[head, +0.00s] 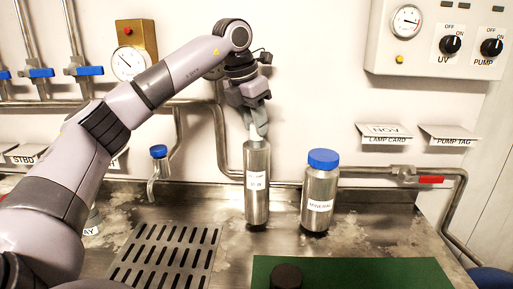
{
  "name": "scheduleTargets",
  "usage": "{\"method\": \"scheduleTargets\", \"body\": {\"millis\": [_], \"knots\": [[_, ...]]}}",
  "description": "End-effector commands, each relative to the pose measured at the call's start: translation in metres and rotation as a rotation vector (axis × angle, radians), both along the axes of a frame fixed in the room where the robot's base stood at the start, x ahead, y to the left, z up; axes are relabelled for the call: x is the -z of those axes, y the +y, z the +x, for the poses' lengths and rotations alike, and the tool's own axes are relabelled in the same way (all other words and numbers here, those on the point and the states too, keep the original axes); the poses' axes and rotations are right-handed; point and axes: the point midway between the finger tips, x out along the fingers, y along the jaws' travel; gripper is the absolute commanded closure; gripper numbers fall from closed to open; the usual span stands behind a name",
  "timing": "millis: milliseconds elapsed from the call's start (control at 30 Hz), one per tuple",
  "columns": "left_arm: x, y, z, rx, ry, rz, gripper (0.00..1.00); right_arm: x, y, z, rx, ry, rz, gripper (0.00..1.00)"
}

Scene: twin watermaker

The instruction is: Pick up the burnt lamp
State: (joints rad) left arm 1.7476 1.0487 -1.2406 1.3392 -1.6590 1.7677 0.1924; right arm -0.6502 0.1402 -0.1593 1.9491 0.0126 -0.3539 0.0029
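My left gripper (258,130) points down right above a tall steel cylinder (257,205) with a small white label. Its fingers are close together at the cylinder's open-looking top. A pale narrow piece (253,132) shows between the fingers and the cylinder's top; I cannot tell whether it is the burnt lamp or part of a finger. I cannot tell whether the fingers grip anything. No lamp is clearly visible elsewhere. My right gripper is not in view.
A blue-capped steel bottle labelled MINERAL (319,195) stands close to the right. A slotted drain grate (165,255) lies left. A green mat (390,275) with a black round piece (286,273) lies in front. Pipes and a red-handled valve (430,180) run along the wall.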

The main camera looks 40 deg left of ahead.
Motion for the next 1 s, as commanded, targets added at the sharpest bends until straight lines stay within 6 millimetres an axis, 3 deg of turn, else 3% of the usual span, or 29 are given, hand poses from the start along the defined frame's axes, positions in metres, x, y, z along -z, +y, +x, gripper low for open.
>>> {"method": "scheduleTargets", "body": {"millis": [67, 533, 667, 1000], "knots": [[0.000, 0.000, 0.000, 0.000, 0.000, 0.000, 0.96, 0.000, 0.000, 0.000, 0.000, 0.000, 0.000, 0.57], [-0.012, 0.000, 0.001, 0.000, -0.005, -0.001, 0.96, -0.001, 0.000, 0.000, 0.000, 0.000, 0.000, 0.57], [-0.028, -0.001, 0.001, 0.002, -0.005, -0.002, 0.96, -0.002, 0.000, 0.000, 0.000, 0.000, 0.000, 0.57], [-0.094, -0.001, 0.001, 0.002, -0.005, -0.002, 0.96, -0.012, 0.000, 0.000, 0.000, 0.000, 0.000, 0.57]]}}
